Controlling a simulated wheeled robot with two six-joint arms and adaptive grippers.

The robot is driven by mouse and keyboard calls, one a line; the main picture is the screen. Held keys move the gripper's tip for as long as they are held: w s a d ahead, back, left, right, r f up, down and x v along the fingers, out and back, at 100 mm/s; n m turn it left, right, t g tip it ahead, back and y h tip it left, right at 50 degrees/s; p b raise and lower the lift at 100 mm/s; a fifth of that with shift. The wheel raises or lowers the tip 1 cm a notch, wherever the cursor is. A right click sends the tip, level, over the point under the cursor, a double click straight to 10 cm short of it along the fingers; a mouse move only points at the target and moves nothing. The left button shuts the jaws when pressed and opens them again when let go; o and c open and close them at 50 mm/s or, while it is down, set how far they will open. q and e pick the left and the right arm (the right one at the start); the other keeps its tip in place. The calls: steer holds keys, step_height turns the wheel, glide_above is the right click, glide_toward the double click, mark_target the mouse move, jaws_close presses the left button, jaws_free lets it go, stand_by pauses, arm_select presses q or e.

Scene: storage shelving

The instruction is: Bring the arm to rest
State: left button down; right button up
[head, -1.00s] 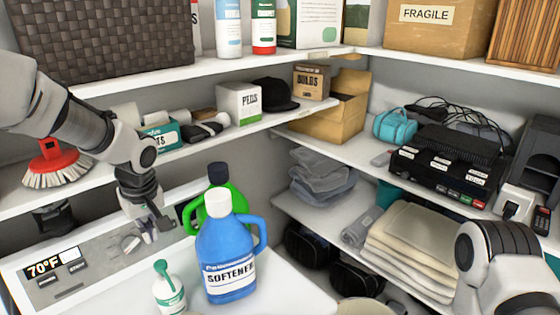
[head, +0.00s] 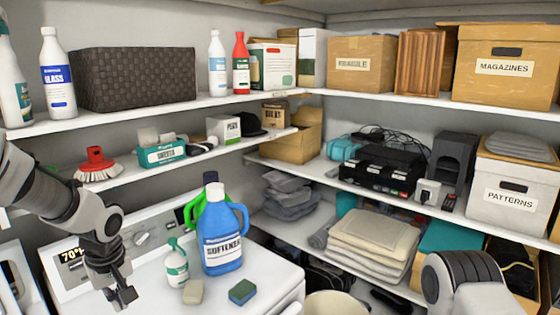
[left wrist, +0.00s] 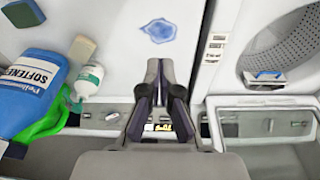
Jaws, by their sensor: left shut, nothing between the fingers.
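My left arm comes in from the left in the head view. Its gripper (head: 122,296) hangs pointing down over the front left of the white washer top (head: 275,285), left of the bottles. The gripper is shut and empty. In the left wrist view the two dark fingers (left wrist: 162,80) are together, with the washer top beyond them. Part of my right arm shows at the lower right of the head view, but its gripper is out of the picture.
A blue softener bottle (head: 222,240), a green bottle (head: 193,212), a small white spray bottle (head: 176,265), a beige block (head: 194,292) and a sponge (head: 243,292) stand close to the left gripper's right. Loaded shelves (head: 215,100) rise behind. A blue stain (left wrist: 159,30) marks the washer top.

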arm_select(q)
step_height(320, 180, down, 10)
steer(key=w+d+f+m+h, duration=0.1)
steer(key=w+d+m, duration=0.1)
steer(key=d, duration=0.1)
steer(key=s+d+f+m+g, duration=0.1)
steer(key=s+d+f+m, duration=0.15)
steer(key=s+f, duration=0.95)
steer(key=s+d+f+m+g, duration=0.15)
steer(key=s+f+m, duration=0.25)
steer(key=s+f, duration=0.85)
step_height(320, 180, down, 7)
steer(key=s+b, duration=0.2)
steer(key=b, duration=0.7)
steer(key=shift+s+t, duration=0.4)
steer(key=shift+t, duration=0.05)
arm_select(e)
step_height(320, 180, down, 10)
steer(key=w, duration=0.1)
steer(key=shift+w, duration=0.4)
